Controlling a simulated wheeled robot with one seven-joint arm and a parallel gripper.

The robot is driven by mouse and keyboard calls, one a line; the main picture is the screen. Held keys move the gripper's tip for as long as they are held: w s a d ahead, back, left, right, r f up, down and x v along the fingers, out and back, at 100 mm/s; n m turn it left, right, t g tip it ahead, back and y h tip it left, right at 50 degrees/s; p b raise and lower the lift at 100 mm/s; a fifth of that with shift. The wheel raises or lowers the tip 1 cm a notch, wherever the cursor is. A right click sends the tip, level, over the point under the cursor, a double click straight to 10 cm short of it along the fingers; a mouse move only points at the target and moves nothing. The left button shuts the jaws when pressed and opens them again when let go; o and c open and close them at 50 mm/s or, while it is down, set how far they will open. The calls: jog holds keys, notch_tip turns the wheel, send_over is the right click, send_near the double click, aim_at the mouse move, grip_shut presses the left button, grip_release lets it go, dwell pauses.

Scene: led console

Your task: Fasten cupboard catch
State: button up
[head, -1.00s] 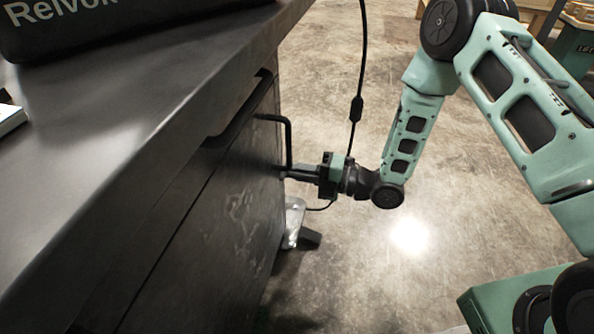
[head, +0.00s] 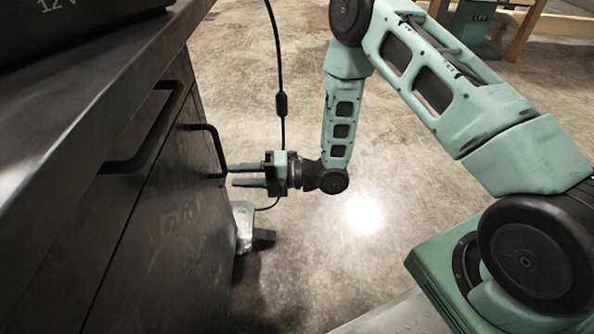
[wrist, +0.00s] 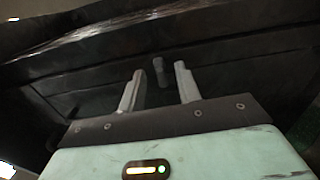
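The dark cupboard door (head: 190,225) is on the left in the head view and looks flush with the cabinet front. Its black bar handle (head: 214,136) stands out from the face. My gripper (head: 233,175) is open and empty, just right of the handle's lower end, with its fingers pointing at the door. In the wrist view a dark post, probably the handle (wrist: 160,71), shows beyond and between my two spread fingers (wrist: 158,85). I cannot make out a separate catch.
A second black handle (head: 150,132) sits on the cabinet front, nearer the camera. The dark worktop (head: 90,95) overhangs above. A black cable (head: 281,103) hangs behind my wrist. A metal foot (head: 243,225) stands below.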

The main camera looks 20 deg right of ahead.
jog(key=p+v, duration=0.5)
jog(key=v, duration=1.1)
